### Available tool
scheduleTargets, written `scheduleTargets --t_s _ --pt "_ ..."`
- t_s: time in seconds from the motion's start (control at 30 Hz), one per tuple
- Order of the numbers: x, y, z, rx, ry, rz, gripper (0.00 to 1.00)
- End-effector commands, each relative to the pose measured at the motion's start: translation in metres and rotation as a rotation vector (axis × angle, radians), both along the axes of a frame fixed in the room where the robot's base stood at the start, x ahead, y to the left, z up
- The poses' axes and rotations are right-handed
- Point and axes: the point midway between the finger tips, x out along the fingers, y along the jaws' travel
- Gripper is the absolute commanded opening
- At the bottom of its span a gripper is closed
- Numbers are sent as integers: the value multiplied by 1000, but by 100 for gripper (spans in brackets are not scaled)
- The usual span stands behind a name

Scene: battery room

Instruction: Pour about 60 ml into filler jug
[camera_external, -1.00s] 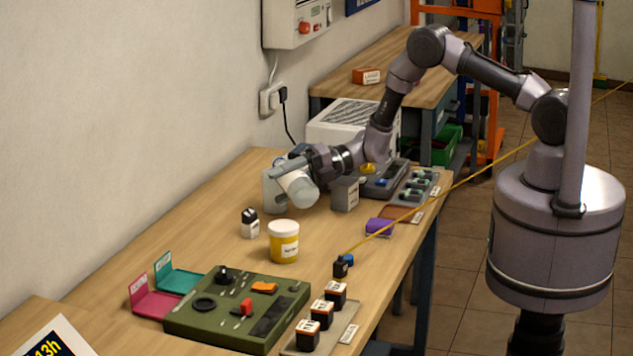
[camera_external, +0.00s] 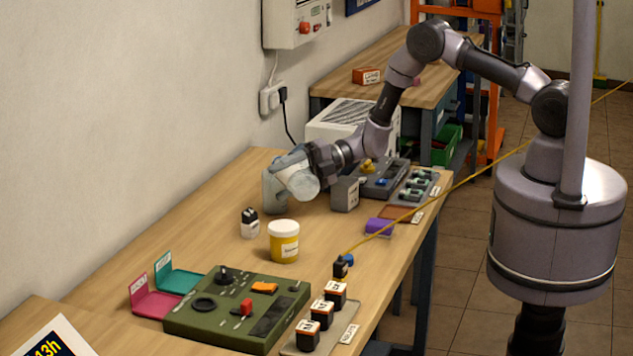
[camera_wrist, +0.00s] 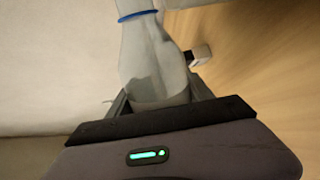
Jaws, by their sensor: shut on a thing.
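My gripper (camera_external: 312,172) is shut on a pale translucent container (camera_external: 298,181), which lies tilted steeply to near horizontal in the external view. In the wrist view the held container (camera_wrist: 158,95) sits between the fingers, with greyish contents toward its base. A light grey jug (camera_external: 274,195) stands on the bench behind it, touching or nearly touching its far end. A blue ring (camera_wrist: 137,15) shows at the far end in the wrist view. I cannot see whether liquid is flowing, nor the level in the jug.
A yellow tub (camera_external: 284,243) and a small white bottle with a black cap (camera_external: 249,223) stand in front. A grey box (camera_external: 345,194) is just right of the held container. A green panel (camera_external: 238,308) lies nearer; bare bench (camera_external: 205,230) is at left.

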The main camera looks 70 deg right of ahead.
Motion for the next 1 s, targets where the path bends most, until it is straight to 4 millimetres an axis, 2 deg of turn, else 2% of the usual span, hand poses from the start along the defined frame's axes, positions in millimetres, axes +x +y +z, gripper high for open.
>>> scheduleTargets --t_s 1.0 --pt "-6 6 4 19 19 0 2"
